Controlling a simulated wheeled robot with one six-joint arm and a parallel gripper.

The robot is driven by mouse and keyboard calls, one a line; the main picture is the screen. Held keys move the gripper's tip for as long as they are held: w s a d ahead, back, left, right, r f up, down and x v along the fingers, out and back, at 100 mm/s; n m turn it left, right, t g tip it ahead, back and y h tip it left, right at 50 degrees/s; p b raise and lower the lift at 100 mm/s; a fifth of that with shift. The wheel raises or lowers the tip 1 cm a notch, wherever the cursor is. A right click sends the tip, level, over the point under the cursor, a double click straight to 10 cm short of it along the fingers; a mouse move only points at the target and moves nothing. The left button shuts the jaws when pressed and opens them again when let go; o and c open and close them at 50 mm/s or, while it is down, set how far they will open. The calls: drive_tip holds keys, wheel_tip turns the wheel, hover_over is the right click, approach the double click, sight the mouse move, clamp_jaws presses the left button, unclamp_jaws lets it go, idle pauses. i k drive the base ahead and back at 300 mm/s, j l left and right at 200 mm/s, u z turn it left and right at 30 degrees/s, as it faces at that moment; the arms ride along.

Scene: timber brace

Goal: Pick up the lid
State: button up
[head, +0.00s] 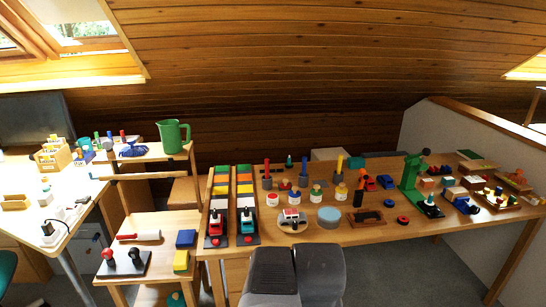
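I cannot single out a lid for certain at this size. A round light-blue piece (328,216) lies on the long wooden table (385,232), near its front edge. Several small white jars with coloured bands stand behind it, among them one with a red band (272,199) and one with a yellow band (341,191). A white oval tray-like piece (292,220) with a small red and white object on it lies left of the light-blue piece. I cannot make out my gripper's fingers anywhere in the view.
Two dark grey blocky shapes (272,275) rise at the front edge. A green press-like stand (410,176) and small toy vehicles crowd the table's right side. Coloured strips lie at its left. A lower wooden stand (150,222) and a green jug (172,136) are further left.

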sight(285, 185)
drive_tip(key=i+l+u, duration=0.1)
drive_tip(key=i, duration=0.55)
drive_tip(key=i+l+u, duration=0.15)
drive_tip(key=i, duration=0.5)
